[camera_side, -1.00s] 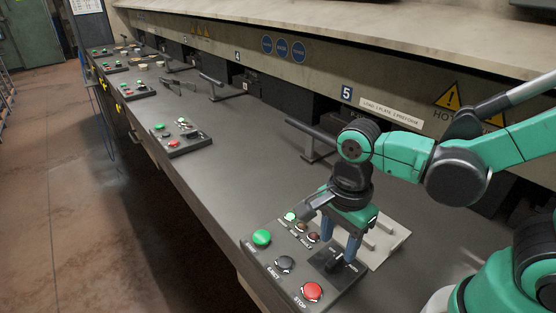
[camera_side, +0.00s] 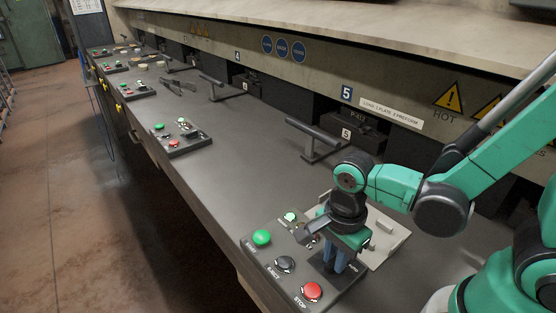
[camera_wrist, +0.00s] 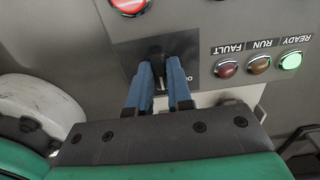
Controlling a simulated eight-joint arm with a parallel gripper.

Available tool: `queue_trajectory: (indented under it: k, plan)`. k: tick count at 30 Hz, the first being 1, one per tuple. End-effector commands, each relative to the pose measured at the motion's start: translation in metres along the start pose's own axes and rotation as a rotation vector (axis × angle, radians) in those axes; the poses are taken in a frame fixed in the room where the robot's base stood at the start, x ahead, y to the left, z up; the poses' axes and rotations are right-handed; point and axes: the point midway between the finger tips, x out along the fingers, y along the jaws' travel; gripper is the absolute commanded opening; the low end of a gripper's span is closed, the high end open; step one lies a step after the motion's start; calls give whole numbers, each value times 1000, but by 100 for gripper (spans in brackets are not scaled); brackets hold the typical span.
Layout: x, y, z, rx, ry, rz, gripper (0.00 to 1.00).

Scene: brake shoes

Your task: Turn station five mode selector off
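The station five control panel (camera_side: 268,246) stands at the front of the bench, with a green, a black and a red button. Its mode selector has a black knob (camera_wrist: 156,56) on a dark plate (camera_wrist: 125,58), with part of a label showing beside it in the wrist view. My gripper (camera_side: 335,266) points down over this plate. In the wrist view its two blue fingers (camera_wrist: 161,68) lie close on either side of the knob and look closed on it. In the side view the fingers hide the knob, and its exact angle cannot be read.
Ready, run and fault lamps (camera_wrist: 258,64) sit beside the selector; the ready lamp glows green. The red stop button (camera_side: 312,291) is close to my fingers. A pale plate (camera_side: 385,245) lies behind the panel. A dark handle (camera_side: 313,137) stands farther back.

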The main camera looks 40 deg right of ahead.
Motion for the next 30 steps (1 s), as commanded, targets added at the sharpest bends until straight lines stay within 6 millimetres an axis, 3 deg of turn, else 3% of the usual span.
queue_trajectory:
  k: [14,30]
  plan:
    - [0,0,0,-43,0,1,0]
    - [0,0,0,-430,-1,1,0]
